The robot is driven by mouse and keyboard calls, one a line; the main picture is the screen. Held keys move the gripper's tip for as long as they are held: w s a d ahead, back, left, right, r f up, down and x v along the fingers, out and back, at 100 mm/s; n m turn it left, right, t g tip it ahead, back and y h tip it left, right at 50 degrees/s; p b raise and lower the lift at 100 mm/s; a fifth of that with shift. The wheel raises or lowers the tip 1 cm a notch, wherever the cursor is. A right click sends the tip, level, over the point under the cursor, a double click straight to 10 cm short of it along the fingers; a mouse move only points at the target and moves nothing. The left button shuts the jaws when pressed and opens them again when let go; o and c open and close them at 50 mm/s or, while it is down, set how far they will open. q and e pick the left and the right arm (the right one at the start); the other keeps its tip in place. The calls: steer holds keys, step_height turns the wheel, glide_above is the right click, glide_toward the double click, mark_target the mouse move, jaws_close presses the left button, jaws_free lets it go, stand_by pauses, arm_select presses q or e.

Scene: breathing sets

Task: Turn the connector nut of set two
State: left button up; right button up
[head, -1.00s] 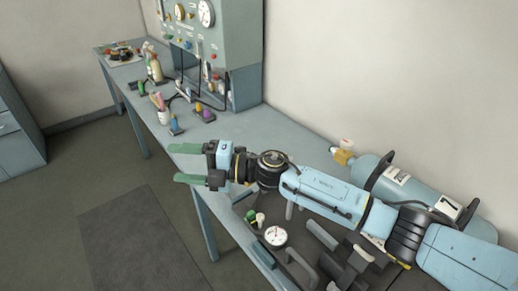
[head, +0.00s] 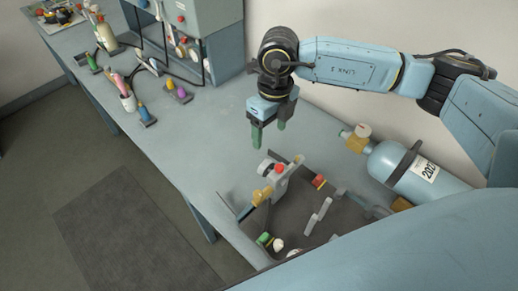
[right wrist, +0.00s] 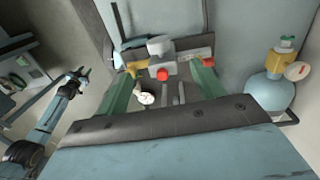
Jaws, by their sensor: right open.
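My right gripper (head: 269,133) is open and empty, with its green fingers pointing down above the bench. Below it stands a grey fitting (head: 283,184) with a red knob (head: 280,169) and a brass-coloured part (head: 262,195). In the right wrist view the grey fitting (right wrist: 159,47) shows between and beyond the open fingers, apart from them. A light-blue cylinder (head: 392,167) lies to the right, with a brass valve block (head: 356,143) at its end. I cannot tell which part is set two's connector nut. My left gripper (right wrist: 80,75) shows small in the right wrist view; its jaws are unclear.
A dark tray (head: 345,221) holds grey handles, a red knob (head: 318,181) and a green part (head: 264,239). The grey-green test cabinet (head: 190,35), bottles and small coloured parts stand farther left. Bare bench (head: 205,140) lies left of the gripper.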

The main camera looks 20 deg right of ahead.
steer(key=p, duration=0.1)
glide_above(267, 162)
steer(key=f, duration=0.4)
steer(key=shift+s+d+f, duration=0.1)
steer(key=shift+d+f, duration=0.1)
steer(key=shift+f, duration=0.2)
steer(key=f, duration=0.4)
steer(key=f+p, duration=0.1)
steer(key=f, duration=0.2)
steer(key=shift+a, duration=0.3)
steer(key=shift+f, duration=0.45)
arm_select(q)
steer(key=s+r, duration=0.2)
steer(key=s, duration=0.1)
steer(key=shift+a+r, duration=0.1)
steer(key=shift+a, duration=0.05)
arm_select(e)
steer(key=c, duration=1)
